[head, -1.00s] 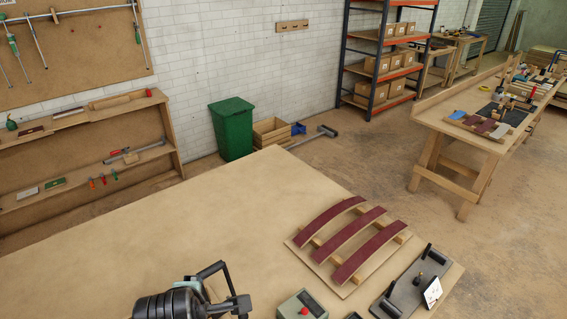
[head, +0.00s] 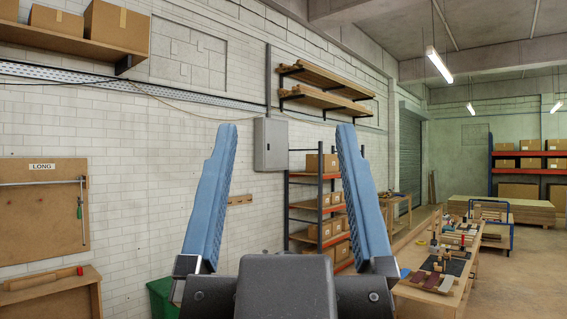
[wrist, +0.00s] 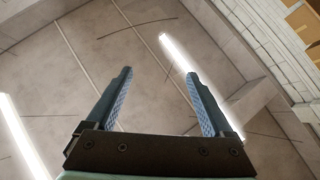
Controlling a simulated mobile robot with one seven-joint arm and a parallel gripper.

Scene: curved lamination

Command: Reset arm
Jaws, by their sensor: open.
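My gripper (head: 287,185) stands upright close in front of the head camera, its two blue ribbed fingers spread wide apart. Nothing is between them. In the wrist view my gripper (wrist: 158,95) is also open and empty, pointing up toward the ceiling (wrist: 100,50) and its bright strip lights. The dark gripper body hides part of the room behind it in the head view.
A workbench (head: 440,290) with tools and strips stands at the right. An orange-and-blue shelf rack (head: 305,205) with boxes is behind the gripper. A green bin (head: 160,298) is at the lower left. Air around the fingers looks clear.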

